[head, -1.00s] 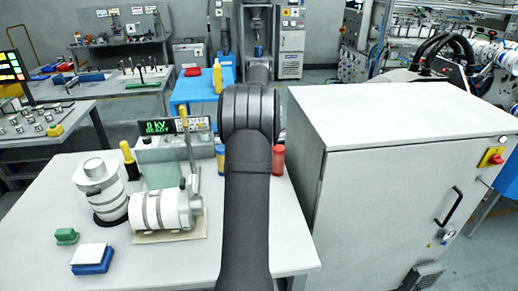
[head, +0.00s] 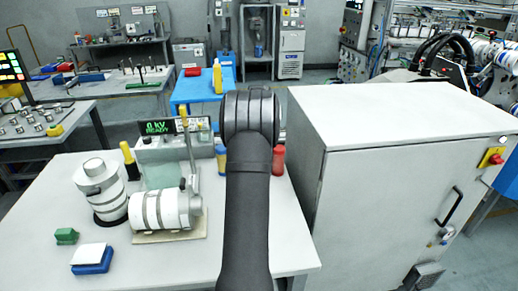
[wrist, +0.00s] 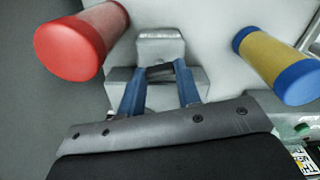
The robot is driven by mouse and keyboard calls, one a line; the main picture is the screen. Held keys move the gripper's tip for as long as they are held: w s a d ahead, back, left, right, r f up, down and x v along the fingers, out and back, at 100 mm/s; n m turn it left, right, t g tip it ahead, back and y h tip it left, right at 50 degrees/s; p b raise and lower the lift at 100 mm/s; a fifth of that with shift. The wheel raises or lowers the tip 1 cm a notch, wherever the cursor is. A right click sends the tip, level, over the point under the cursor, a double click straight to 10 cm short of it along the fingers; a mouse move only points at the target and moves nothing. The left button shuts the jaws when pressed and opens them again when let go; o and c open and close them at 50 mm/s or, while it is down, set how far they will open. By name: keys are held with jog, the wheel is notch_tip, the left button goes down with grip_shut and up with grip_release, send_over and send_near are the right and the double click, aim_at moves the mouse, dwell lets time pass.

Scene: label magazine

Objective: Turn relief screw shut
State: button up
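I cannot pick out the relief screw for certain in either view. My gripper (wrist: 167,72) shows in the wrist view as two blue fingers standing apart. A grey stepped metal block (wrist: 160,45) lies past and around the fingertips, with a dark part between them. I cannot tell whether the fingers touch it. In the head view my gripper is hidden behind my own dark arm.
A red cylinder (wrist: 75,45) stands left of the fingers and a yellow cylinder with blue ends (wrist: 275,62) right of them. The white table (head: 145,262) carries grey ringed cylinders (head: 166,210) and a readout (head: 159,127). A large grey cabinet (head: 400,190) stands right.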

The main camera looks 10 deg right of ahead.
jog(key=shift+c, duration=0.7)
jog(key=shift+m, duration=1.6)
jog(key=o, duration=1)
jog(key=shift+r, duration=0.1)
notch_tip(320, 180, up, 17)
jog(key=shift+r, duration=0.2)
jog(key=shift+f, duration=0.1)
notch_tip(320, 180, down, 17)
jog(key=shift+f, duration=0.2)
